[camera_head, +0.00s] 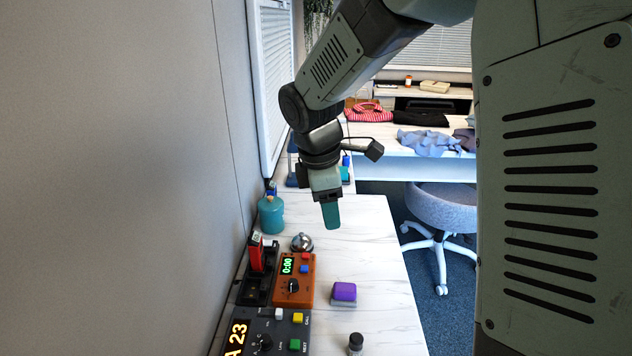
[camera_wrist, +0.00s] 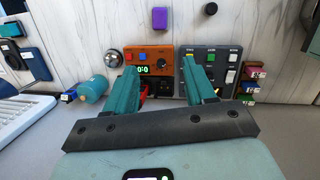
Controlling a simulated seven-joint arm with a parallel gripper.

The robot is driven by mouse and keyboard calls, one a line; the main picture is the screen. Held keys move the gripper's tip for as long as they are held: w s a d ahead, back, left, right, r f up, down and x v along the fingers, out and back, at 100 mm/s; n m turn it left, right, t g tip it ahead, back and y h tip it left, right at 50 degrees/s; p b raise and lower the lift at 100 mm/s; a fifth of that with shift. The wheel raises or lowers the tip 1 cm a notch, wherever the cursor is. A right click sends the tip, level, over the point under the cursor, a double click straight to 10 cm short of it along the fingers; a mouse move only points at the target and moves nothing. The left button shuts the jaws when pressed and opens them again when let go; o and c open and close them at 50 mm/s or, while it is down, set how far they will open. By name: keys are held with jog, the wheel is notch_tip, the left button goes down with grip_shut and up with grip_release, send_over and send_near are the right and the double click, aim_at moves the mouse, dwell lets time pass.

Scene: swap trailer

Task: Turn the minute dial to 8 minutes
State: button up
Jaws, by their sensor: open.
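The orange timer box (camera_head: 307,283) sits on the white counter, with a green display (camera_head: 287,266) reading 0:00, a red and a blue button, and a black dial (camera_head: 292,286). In the wrist view the orange box (camera_wrist: 158,53) lies beyond my fingers, with its dial (camera_wrist: 163,64) between them. My gripper (camera_head: 331,214) hangs above the counter, behind and to the right of the box in the head view. In the wrist view my gripper (camera_wrist: 162,82) has its two teal fingers spread apart, with nothing held between them.
A dark grey panel (camera_head: 272,325) with an orange display and several buttons stands in front of the timer. A silver bell (camera_head: 302,242), a teal bottle (camera_head: 271,214), a purple block (camera_head: 344,291) and a small black-topped jar (camera_head: 355,343) stand around it. The counter's right side is mostly clear.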

aim_at(293, 281)
jog(key=w+a+f+n, duration=0.1)
jog(key=a+f+n, duration=0.1)
jog(key=f, duration=0.6)
jog(key=w+a+f+n+g+y, duration=0.1)
jog(key=w+a+f+n, duration=0.1)
jog(key=f, duration=0.7)
jog(key=w+a+f+n, duration=0.1)
jog(key=a+f+n, duration=0.2)
jog(key=f, duration=0.6)
jog(key=shift+w+a+n+g+y, duration=0.3)
jog(key=shift+w+a+g, duration=0.1)
jog(key=shift+a, duration=0.35)
grip_shut()
